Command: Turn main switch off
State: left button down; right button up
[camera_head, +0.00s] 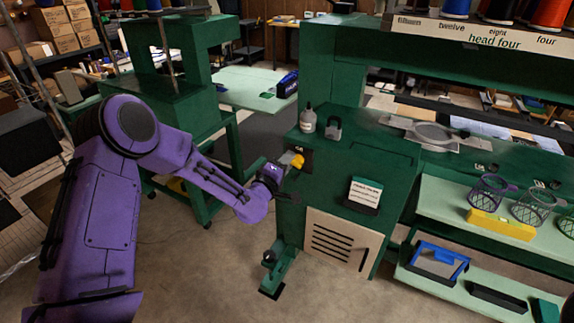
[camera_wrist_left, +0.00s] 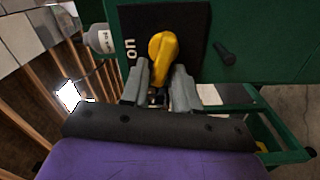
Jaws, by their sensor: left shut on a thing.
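The main switch is a yellow rotary knob (camera_wrist_left: 163,47) on a black plate (camera_wrist_left: 190,22) fixed to the green machine cabinet. Light lettering that looks like "ON" stands beside it in the wrist view. In the head view the yellow knob (camera_head: 297,160) shows at the cabinet's left edge. My left gripper (camera_wrist_left: 160,90) has its two grey fingers on either side of the knob's lower end and is shut on it. In the head view my purple left arm reaches from the left to the knob, with the gripper (camera_head: 282,170) partly hidden. My right gripper is not in view.
A white bottle (camera_head: 308,118) and a grey padlock-shaped item (camera_head: 333,128) stand on the cabinet top. A small dark knob (camera_wrist_left: 224,53) sticks out beside the plate. A vented panel (camera_head: 340,240) is below.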

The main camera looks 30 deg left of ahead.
pick_arm(q)
jog(key=shift+d+f+n+b, duration=0.1)
jog(key=shift+f+n+b, duration=0.15)
jog(key=shift+n, duration=0.35)
jog(key=shift+f+n+b, duration=0.15)
jog(key=shift+n+b, duration=0.05)
jog(key=shift+n, duration=0.4)
jog(key=c, duration=1.1)
grip_release()
jog(key=shift+d, duration=0.1)
jog(key=shift+r, duration=0.1)
jog(key=s+b, duration=0.2)
jog(key=s, duration=0.8)
jog(key=shift+s, duration=0.25)
